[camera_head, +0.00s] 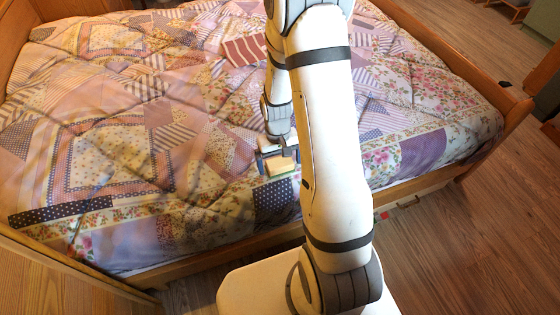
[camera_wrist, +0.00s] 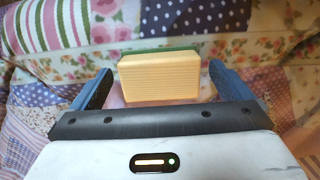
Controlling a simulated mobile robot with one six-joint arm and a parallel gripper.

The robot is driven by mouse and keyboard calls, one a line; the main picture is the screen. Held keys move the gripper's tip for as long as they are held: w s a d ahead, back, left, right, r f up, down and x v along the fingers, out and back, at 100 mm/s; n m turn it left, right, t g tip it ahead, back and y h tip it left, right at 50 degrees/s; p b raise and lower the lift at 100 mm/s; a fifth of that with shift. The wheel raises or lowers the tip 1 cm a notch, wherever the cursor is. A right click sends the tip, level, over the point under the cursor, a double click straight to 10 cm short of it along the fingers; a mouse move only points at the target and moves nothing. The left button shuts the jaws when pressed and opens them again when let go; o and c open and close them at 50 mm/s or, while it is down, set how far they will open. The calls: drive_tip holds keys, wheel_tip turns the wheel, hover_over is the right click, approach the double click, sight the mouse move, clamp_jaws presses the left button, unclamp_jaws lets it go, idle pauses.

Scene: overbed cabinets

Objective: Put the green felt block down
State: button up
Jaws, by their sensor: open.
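The block (camera_wrist: 160,78) has a tan ridged face and a green layer along its top edge in the wrist view. In the head view the block (camera_head: 281,167) shows tan with a green edge, at the near side of the bed. My gripper (camera_wrist: 160,70) is open, with one dark blue finger on each side of the block and a narrow gap to each. In the head view my gripper (camera_head: 278,156) is just above and behind the block. The block appears to rest on the quilt, but its underside is hidden.
A patchwork quilt (camera_head: 110,155) covers the wide bed. The bed's wooden side rail (camera_head: 200,262) runs along the near side, and a wooden footboard (camera_head: 515,118) stands at the right. A wooden panel (camera_head: 45,275) is at the lower left. Wood floor (camera_head: 470,240) is clear at the lower right.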

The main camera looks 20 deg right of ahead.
sight(278, 158)
wheel_tip(278, 158, up, 12)
drive_tip(key=w+p, duration=0.2)
drive_tip(key=p, duration=0.1)
drive_tip(key=s+a+r+t, duration=0.2)
drive_tip(key=s+a+r, duration=0.2)
drive_tip(key=s+r, duration=1.1)
drive_tip(key=shift+s+r+t, duration=0.25)
drive_tip(key=shift+s+t, duration=0.15)
drive_tip(key=shift+s, duration=0.05)
drive_tip(key=shift+o, duration=0.2)
wheel_tip(278, 158, up, 21)
drive_tip(key=t+p, duration=0.1)
drive_tip(key=p, duration=1.8)
